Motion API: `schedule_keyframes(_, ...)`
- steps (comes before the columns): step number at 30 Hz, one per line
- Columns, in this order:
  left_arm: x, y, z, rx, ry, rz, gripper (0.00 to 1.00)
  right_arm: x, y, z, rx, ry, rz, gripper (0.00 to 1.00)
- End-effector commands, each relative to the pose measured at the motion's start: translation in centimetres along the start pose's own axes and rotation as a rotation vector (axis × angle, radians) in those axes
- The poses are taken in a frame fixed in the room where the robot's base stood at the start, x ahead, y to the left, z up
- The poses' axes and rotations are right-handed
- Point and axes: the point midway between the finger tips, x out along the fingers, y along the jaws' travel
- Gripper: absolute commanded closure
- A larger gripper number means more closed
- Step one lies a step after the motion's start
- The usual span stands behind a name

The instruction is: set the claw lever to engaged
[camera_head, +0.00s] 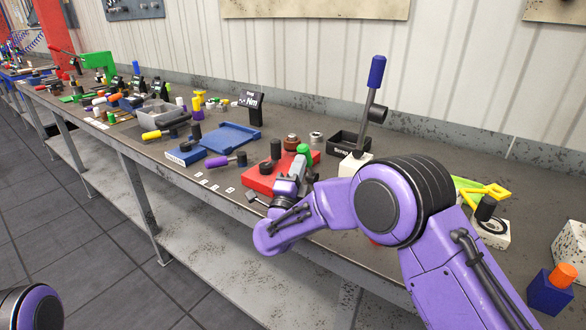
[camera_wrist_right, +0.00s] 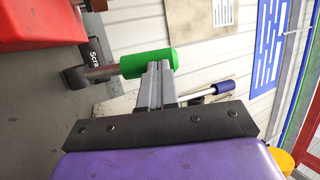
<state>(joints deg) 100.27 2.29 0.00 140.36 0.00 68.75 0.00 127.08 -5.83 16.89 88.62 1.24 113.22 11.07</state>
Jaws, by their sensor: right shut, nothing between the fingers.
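A short lever with a green grip (camera_head: 304,151) stands by the red base (camera_head: 262,183) at the bench's middle; no readable label names it as the claw lever. My right gripper (camera_head: 301,168) is shut and empty, right at the green grip. In the right wrist view, the closed fingertips (camera_wrist_right: 158,66) overlap the end of the green grip (camera_wrist_right: 142,63); whether they touch cannot be told. The grip sits on a brownish rod. My arm hides part of the red base. My left gripper is out of view; only part of my left arm shows at bottom left.
A blue tray (camera_head: 231,139), a grey bin (camera_head: 160,112) and several tools crowd the bench to the left. A white block (camera_head: 491,233) stands right of my arm.

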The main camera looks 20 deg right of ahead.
Motion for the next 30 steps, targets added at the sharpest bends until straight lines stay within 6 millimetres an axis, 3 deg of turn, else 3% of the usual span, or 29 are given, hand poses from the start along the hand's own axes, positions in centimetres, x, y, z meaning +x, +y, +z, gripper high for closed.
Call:
schedule_keyframes(14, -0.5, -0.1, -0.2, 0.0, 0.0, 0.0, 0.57, 0.4, -0.3, -0.1, 0.008, 0.001, 0.025, 1.0)
schedule_keyframes(30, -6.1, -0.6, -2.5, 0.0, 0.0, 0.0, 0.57, 5.4, -1.5, -1.6, 0.11, 0.004, 0.4, 1.0)
